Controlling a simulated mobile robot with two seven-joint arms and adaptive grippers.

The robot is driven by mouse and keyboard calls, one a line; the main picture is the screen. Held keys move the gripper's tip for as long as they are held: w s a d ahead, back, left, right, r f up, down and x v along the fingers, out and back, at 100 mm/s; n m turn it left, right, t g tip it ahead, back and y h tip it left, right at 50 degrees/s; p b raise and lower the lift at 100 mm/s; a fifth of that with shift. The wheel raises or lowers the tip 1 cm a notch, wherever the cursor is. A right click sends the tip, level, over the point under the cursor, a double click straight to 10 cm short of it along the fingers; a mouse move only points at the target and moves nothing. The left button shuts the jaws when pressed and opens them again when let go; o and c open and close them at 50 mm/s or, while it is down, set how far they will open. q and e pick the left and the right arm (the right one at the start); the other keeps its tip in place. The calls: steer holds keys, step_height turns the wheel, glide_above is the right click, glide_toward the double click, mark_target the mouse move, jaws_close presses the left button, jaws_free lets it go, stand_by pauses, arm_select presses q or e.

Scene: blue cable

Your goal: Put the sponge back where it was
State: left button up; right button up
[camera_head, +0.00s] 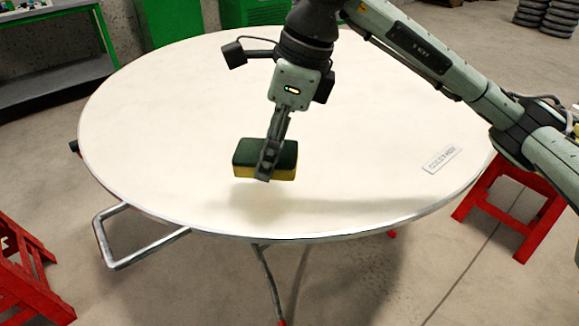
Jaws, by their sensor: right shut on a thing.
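The sponge (246,158) has a dark green top and a yellow lower side. It is near the middle of the round white table (150,130), toward the front. My right gripper (265,177) points down and is shut on the sponge, with a finger across its near face. A soft shadow lies on the table in front of the sponge, and it appears to be held above the surface. My left gripper is not in view.
A small printed label (442,159) lies at the table's right side. Red stools (512,200) stand at the right and the left (28,270). Green cabinets (170,20) and a workbench (60,75) are behind. The rest of the tabletop is clear.

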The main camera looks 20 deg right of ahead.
mark_target(284, 183)
steer(key=d+f, duration=0.1)
steer(key=w+d, duration=0.1)
steer(key=w+d+f, duration=0.1)
steer(key=d, duration=0.1)
steer(key=shift+f, duration=0.35)
step_height(284, 183, down, 4)
steer(key=shift+r, duration=0.1)
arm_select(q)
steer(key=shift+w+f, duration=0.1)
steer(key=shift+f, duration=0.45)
arm_select(e)
steer(key=shift+f, duration=0.2)
steer(key=o, duration=1)
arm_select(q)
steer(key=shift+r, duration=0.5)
